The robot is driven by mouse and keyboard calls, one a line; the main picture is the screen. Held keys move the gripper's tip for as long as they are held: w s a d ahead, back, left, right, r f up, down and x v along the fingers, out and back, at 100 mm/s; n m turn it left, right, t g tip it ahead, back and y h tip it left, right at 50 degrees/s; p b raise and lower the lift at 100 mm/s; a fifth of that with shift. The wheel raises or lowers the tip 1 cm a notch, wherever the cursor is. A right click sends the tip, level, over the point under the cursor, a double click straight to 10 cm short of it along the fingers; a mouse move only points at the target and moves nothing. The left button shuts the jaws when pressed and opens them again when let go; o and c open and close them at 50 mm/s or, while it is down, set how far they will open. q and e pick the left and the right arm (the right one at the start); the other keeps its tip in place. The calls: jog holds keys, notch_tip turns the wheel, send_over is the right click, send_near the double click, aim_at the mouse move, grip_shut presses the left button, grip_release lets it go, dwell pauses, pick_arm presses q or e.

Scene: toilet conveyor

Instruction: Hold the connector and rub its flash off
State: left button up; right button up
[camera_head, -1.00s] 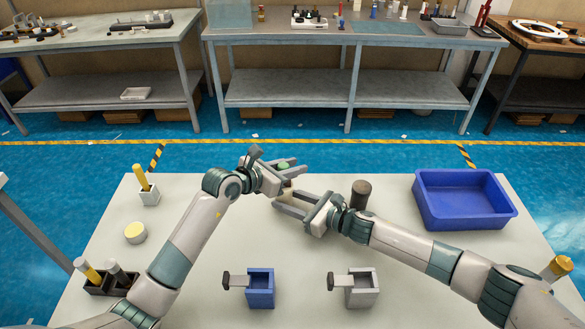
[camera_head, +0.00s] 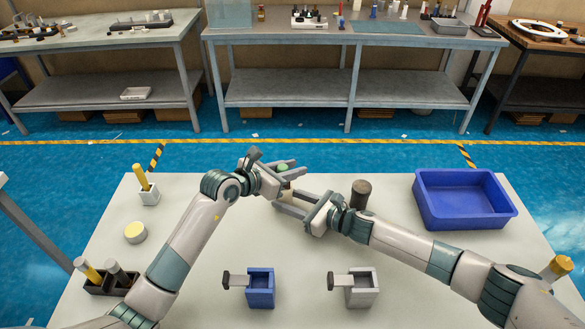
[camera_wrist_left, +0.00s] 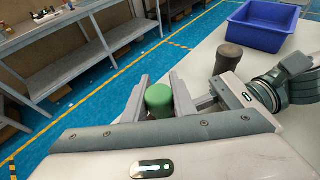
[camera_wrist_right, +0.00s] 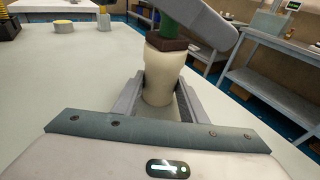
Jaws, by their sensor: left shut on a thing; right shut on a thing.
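My left gripper (camera_head: 284,172) is shut on a green cylindrical piece (camera_wrist_left: 159,100), whose rounded end shows between the fingers in the left wrist view. My right gripper (camera_wrist_right: 160,98) is shut on a cream, rounded piece (camera_wrist_right: 164,75) with a brown block (camera_wrist_right: 167,42) at its top. In the right wrist view the green piece (camera_wrist_right: 172,14) stands right over the brown block, and they appear to touch. I cannot tell for sure which held piece is the connector, and flash is too small to make out. Both grippers are together above the far middle of the table.
A dark brown cylinder (camera_head: 361,194) stands close behind my right gripper. A blue bin (camera_head: 464,222) is at the right. Blue (camera_head: 261,290) and white (camera_head: 361,290) holders stand at the front. Yellow-handled items and a round tin (camera_head: 135,232) are at the left.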

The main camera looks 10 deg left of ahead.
pick_arm(q)
jog(key=shift+s+f, duration=0.1)
jog(key=shift+s, duration=0.25)
jog(key=shift+w, duration=0.1)
jog(key=shift+w, duration=0.3)
jog(key=shift+a, duration=0.2)
dwell(0.4)
jog(key=shift+a, duration=0.2)
jog(key=shift+d, duration=0.1)
